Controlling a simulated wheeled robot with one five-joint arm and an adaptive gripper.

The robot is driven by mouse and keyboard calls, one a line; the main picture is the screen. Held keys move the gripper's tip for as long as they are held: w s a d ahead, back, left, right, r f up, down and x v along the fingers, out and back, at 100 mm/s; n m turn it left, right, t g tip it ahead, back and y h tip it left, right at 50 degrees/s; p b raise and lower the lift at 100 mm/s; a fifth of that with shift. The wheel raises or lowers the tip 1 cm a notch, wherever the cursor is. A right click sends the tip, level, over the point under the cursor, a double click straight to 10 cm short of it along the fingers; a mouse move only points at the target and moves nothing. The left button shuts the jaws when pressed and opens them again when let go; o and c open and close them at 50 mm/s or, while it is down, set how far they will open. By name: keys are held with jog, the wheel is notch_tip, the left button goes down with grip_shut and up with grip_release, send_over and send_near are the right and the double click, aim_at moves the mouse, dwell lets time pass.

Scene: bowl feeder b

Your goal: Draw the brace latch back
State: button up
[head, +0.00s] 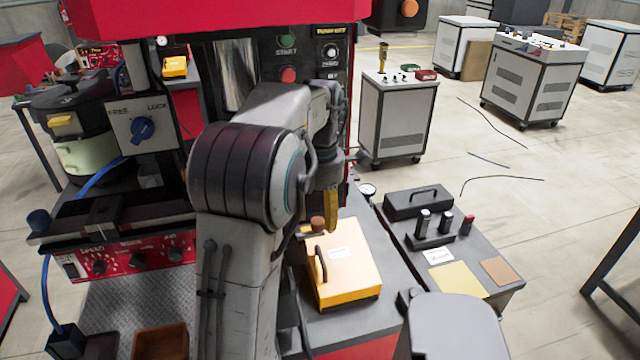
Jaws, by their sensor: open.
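I cannot make out for certain which part is the brace latch; my arm hides much of the machine behind it. My gripper (331,218) is at the end of my arm, right of the picture's middle, pointing down. One yellow finger shows; the other is hidden. It is open, and I see nothing held in it. A small brown knob (317,224) shows just below and left of the fingertip, at the back of a yellow box (350,283) with a dark handle. I cannot tell whether the finger touches the knob.
A blue rotary knob (142,128) on a plate marked FREE and LOCK is at left, beside a pot (82,150). A grey side table (480,278) at right holds a black case (417,202) and small cylinders. White cabinets (398,115) stand behind; floor at right is mostly clear.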

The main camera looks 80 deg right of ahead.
aim_at(320, 221)
notch_tip(320, 221, up, 10)
dwell(0.6)
jog(key=shift+a+f, duration=0.1)
jog(key=shift+a, duration=0.1)
dwell(0.7)
